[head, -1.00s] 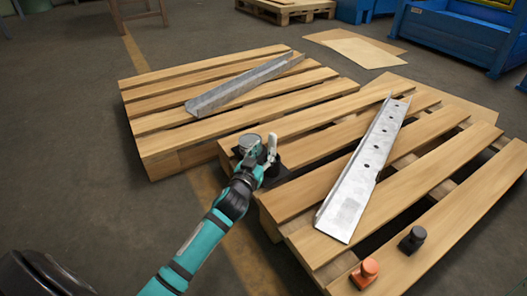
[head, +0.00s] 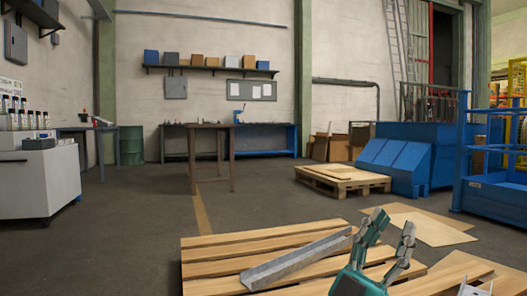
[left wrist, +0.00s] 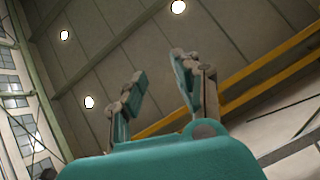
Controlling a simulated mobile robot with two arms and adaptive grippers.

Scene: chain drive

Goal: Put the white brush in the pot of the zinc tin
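My left gripper (head: 393,224) is raised in the lower right of the head view, fingers pointing up. Its two fingers stand apart with nothing between them. The left wrist view also shows this gripper (left wrist: 156,66) open and empty, against the ceiling. Neither the white brush nor the zinc tin shows in either view now.
A pallet (head: 215,262) with a metal channel (head: 295,259) lies at the bottom, behind my left gripper. Cardboard sheets (head: 425,226) lie on the floor to the right. A wooden table (head: 209,127) and another pallet (head: 342,181) stand farther back.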

